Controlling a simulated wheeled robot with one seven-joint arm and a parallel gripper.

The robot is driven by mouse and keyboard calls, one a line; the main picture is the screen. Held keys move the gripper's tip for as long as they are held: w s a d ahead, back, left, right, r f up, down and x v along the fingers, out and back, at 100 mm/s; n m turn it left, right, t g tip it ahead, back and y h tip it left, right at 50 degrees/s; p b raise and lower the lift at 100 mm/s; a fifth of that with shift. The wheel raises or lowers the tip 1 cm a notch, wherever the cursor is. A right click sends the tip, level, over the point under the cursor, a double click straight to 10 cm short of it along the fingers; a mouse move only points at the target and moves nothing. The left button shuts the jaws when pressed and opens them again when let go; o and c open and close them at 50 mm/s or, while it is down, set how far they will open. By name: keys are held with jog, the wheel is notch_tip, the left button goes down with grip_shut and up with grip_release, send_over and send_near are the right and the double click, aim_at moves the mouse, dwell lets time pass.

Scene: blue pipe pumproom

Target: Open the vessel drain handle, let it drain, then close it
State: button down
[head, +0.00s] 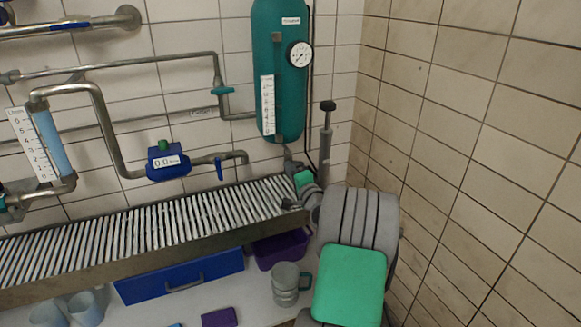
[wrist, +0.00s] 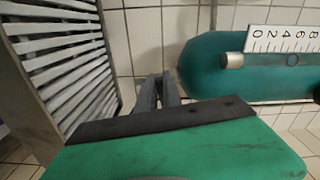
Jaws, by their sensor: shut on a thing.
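The vessel (head: 280,75) is a tall teal cylinder on the tiled back wall, with a round gauge and a white level scale. It also shows lying sideways in the wrist view (wrist: 215,75). My gripper (head: 288,158) is at the vessel's bottom outlet, above the right end of the grating. In the wrist view my gripper's dark fingers (wrist: 160,90) are close together just off the vessel's lower end. They are shut on the drain handle, which is itself mostly hidden by the fingers. I cannot make out its angle or any flow.
A slatted metal grating (head: 150,225) runs under the pipes. Below it are a blue drawer (head: 180,276), a purple bin (head: 280,250) and a grey mug (head: 286,280). A blue flow meter (head: 167,161) hangs on a pipe. A tiled wall (head: 470,130) bounds the right side.

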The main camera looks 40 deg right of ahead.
jog(key=shift+r+m+p, duration=0.2)
jog(key=shift+m+p, duration=0.5)
jog(key=shift+m, duration=0.4)
jog(key=c, duration=1.5)
grip_release()
jog(key=v, duration=0.7)
jog(key=shift+s+a, duration=0.2)
jog(key=shift+s, duration=0.2)
jog(key=shift+r, duration=0.1)
